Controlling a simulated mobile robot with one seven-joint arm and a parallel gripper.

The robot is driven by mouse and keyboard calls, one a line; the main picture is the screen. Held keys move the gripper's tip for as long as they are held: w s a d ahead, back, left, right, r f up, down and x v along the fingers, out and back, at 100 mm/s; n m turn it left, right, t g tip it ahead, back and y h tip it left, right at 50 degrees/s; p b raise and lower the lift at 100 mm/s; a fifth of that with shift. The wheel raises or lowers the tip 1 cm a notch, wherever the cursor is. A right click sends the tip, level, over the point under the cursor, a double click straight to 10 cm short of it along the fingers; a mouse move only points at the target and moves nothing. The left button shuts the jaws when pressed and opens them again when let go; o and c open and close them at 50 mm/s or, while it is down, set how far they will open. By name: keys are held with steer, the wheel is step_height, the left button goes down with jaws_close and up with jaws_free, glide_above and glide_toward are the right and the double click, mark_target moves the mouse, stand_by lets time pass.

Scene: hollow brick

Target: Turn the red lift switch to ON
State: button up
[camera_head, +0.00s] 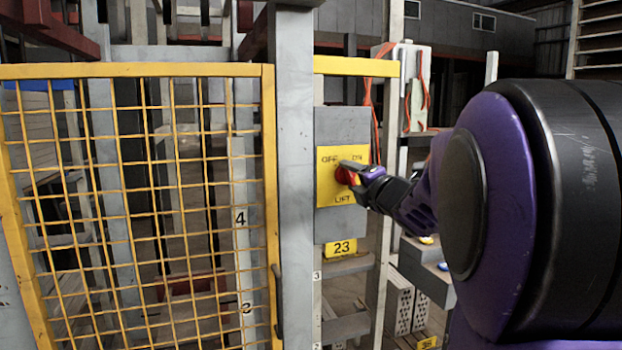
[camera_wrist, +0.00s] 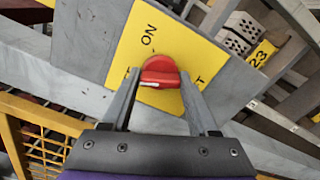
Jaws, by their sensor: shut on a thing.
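The red lift switch (camera_head: 344,175) is a rotary knob on a yellow plate (camera_head: 328,193) marked OFF, ON and LIFT, fixed to a grey box. My gripper (camera_head: 352,172) reaches it from the right. In the wrist view the red switch (camera_wrist: 160,74) sits between the two grey fingers of my gripper (camera_wrist: 158,84), which are shut on its handle. The word ON shows above the knob on the yellow plate (camera_wrist: 133,50); the other words are partly hidden by the fingers. The handle's pointing direction is hard to tell.
A yellow mesh gate (camera_head: 268,200) stands left of a grey post (camera_head: 293,150) beside the switch box. A yellow 23 label (camera_head: 341,247) is below the box. Hollow bricks (camera_head: 399,303) lie on racks lower right. Orange cables (camera_head: 368,105) hang behind.

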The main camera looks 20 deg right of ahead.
steer(key=m+p, duration=0.1)
steer(key=m, duration=0.5)
steer(key=shift+r+m, duration=0.1)
steer(key=shift+m, duration=0.2)
steer(key=m+p, duration=0.1)
steer(key=m, duration=0.2)
steer(key=shift+m+p, duration=0.8)
steer(key=shift+m, duration=1.1)
steer(key=o, duration=1.4)
